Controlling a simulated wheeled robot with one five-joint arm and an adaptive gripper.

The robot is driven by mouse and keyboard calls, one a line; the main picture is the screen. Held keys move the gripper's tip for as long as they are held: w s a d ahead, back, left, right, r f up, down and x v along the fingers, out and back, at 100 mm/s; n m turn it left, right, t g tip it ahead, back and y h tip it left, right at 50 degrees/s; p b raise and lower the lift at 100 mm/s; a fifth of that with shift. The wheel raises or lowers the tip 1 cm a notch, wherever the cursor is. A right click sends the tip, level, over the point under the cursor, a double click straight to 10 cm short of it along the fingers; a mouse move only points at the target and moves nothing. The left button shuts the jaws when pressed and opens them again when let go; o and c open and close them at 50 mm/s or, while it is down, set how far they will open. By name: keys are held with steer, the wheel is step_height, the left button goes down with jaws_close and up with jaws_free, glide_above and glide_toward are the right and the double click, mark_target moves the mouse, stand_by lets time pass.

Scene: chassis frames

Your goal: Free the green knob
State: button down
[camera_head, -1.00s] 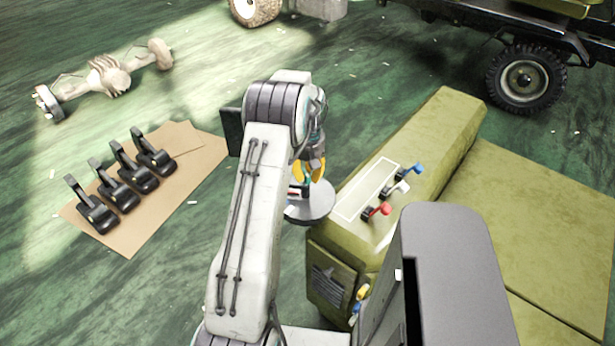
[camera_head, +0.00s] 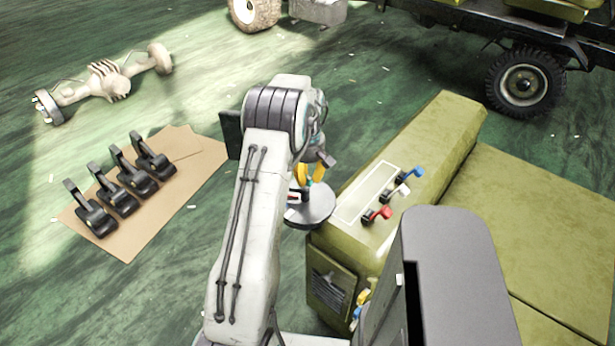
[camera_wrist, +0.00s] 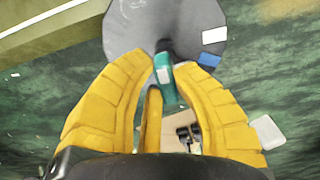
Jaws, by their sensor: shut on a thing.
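The green knob (camera_wrist: 165,82) shows in the wrist view between the tips of my gripper's yellow fingers. My gripper (camera_wrist: 168,68) is shut on it. The knob joins a dark stub on a round grey disc (camera_wrist: 205,20), which carries white and blue patches. In the head view my gripper (camera_head: 311,172) is just above the disc (camera_head: 318,208), left of the olive box's near end. My arm and fingers hide most of the knob there. What holds the disc up is hidden.
An olive box (camera_head: 440,135) with red, white and blue levers (camera_head: 395,193) stands close right of my gripper. Several black pedals (camera_head: 135,170) lie on cardboard (camera_head: 135,245) at left. An axle (camera_head: 105,82) lies behind. Green floor is clear between.

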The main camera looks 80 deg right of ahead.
steer(key=shift+a+f, duration=0.1)
steer(key=shift+f, duration=0.05)
steer(key=c, duration=1)
jaws_free()
step_height(320, 180, up, 12)
steer(key=shift+r, duration=0.1)
stand_by(0.7)
